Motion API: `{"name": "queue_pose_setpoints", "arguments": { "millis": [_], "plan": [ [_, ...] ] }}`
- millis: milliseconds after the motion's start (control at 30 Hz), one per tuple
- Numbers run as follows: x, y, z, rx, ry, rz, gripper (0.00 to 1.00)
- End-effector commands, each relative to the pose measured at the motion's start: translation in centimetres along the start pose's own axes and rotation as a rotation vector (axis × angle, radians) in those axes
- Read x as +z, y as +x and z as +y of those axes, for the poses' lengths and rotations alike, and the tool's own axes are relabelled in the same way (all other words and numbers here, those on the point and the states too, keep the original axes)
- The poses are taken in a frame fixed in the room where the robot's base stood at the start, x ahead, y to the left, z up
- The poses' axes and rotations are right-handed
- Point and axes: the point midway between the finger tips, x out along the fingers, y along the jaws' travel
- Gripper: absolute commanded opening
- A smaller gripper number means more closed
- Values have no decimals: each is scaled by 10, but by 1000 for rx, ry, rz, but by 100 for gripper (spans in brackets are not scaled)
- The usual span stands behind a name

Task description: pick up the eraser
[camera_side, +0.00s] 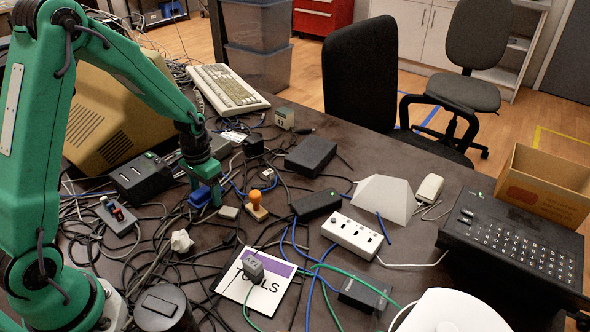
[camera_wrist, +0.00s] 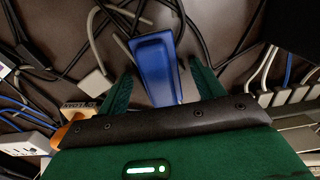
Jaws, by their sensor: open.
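A blue block (camera_side: 199,197), which looks like the eraser, lies on the dark table among cables, directly below and beside my gripper (camera_side: 207,187). In the wrist view the blue block (camera_wrist: 157,60) extends between the two green fingers of my gripper (camera_wrist: 160,74). The gripper is open, with a finger on either side of the block and visible gaps at both sides. The near end of the block is hidden behind the black gripper edge. I cannot tell how far the fingertips are above the table.
A small grey block (camera_side: 228,212) and an orange-knobbed stamp (camera_side: 257,206) sit just right of the gripper. A black box with slots (camera_side: 140,178) stands to the left. Many loose cables surround the spot. A white power strip (camera_side: 352,236) lies farther right.

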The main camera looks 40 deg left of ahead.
Motion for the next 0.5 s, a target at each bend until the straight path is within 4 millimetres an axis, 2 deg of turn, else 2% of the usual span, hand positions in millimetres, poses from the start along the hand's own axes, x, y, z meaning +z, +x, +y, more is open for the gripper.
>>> {"name": "queue_pose_setpoints", "arguments": {
  "millis": [133, 367, 400, 500],
  "plan": [
    [0, 0, 0, 0, 0, 0, 67],
    [0, 0, 0, 0, 0, 1, 22],
    [0, 0, 0, 0, 0, 1, 19],
    [0, 0, 0, 0, 0, 1, 19]
  ]
}}
